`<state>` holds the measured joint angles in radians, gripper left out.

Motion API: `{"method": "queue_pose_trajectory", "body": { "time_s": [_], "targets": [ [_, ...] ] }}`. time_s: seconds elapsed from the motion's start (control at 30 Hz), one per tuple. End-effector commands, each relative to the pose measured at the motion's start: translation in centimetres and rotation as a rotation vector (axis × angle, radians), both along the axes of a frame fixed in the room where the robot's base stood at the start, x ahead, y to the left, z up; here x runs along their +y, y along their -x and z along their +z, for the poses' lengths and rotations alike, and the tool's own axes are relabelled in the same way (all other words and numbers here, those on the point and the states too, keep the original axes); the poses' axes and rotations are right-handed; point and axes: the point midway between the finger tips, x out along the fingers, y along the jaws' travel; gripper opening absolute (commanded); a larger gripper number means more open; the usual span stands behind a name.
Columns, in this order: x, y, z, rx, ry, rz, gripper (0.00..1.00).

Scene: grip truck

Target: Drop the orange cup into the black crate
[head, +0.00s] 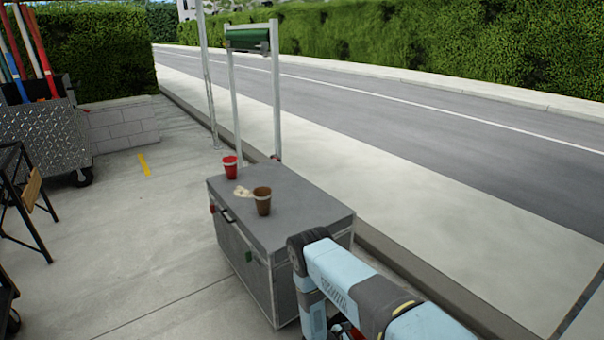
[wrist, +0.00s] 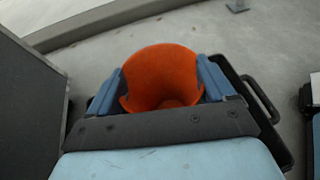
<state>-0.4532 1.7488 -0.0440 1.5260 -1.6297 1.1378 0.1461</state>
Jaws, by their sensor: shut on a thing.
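The orange cup (wrist: 160,70) is between the two blue fingers of my gripper (wrist: 163,82) in the wrist view. The cup and gripper hide most of the crate's inside. I cannot tell how high the cup is above it. In the head view my arm reaches down at the lower right, and the cup and crate cannot be made out there.
A grey metal chest (head: 301,218) stands left of my arm, with a red cup (head: 230,168), a brown cup (head: 262,203) and a crumpled pale scrap (head: 242,192) on top. A diamond-plate cart (head: 42,135) is at the far left. Open concrete lies between them.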

Motion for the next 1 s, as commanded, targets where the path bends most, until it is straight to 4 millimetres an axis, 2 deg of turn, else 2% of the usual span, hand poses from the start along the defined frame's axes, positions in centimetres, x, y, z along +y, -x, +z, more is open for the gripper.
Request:
{"method": "queue_pose_trajectory", "body": {
  "time_s": [0.1,0.13,0.27,0.53,0.67,1.0],
  "targets": [
    [0.0,0.0,0.0,0.000,0.000,0.000,0.34],
    [0.0,0.0,0.0,0.000,0.000,0.000,0.86],
    [0.0,0.0,0.0,0.000,0.000,-0.001,0.98],
    [0.0,0.0,0.1,0.000,0.000,-0.001,1.00],
    [0.7,0.3,0.4,0.000,-0.001,0.000,1.00],
    [5.8,2.7,2.6,0.000,-0.001,0.003,1.00]
  ]
}}
